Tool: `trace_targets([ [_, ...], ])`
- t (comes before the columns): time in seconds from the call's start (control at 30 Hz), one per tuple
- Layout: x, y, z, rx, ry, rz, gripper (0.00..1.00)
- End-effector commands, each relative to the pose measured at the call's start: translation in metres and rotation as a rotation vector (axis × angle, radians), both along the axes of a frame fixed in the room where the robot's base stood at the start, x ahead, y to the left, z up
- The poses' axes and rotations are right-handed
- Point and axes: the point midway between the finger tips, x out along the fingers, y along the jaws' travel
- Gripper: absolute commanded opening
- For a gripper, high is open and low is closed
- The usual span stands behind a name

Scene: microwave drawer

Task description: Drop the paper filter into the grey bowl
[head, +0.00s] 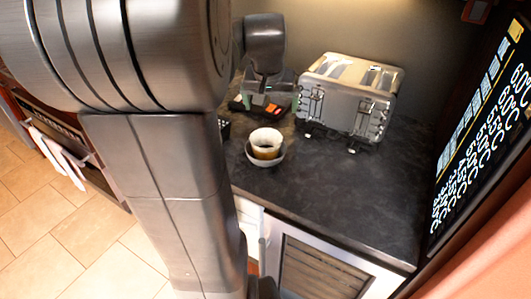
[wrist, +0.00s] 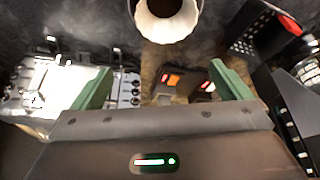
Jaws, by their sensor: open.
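The paper filter (head: 266,138) is a cream, fluted cup sitting inside the grey bowl (head: 265,160) on the dark counter. The filter stands up above the bowl's rim. In the wrist view the filter (wrist: 167,22) is at the top edge, partly cut off, with a thin part of the bowl's rim around it. My gripper (wrist: 162,80) is open, with its two green fingers wide apart and nothing between them. In the head view my gripper (head: 268,88) is behind the bowl, apart from it and the filter.
A silver toaster (head: 345,100) stands right of my gripper. A dark device with an orange button (wrist: 174,80) lies beyond my fingers. A black perforated container (wrist: 258,30) stands near the bowl. The counter (head: 350,190) right of the bowl is clear, with a dark panel at far right.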

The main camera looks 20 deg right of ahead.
Motion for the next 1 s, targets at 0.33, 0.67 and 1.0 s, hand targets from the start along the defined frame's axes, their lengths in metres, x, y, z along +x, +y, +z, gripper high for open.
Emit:
trace_targets([
  [0.33,-0.026,0.013,0.071,-0.001,-0.004,0.0,0.98],
  [0.67,-0.035,0.017,0.093,0.0,-0.001,0.0,0.98],
  [1.0,-0.031,0.015,0.082,0.002,0.004,0.0,0.98],
])
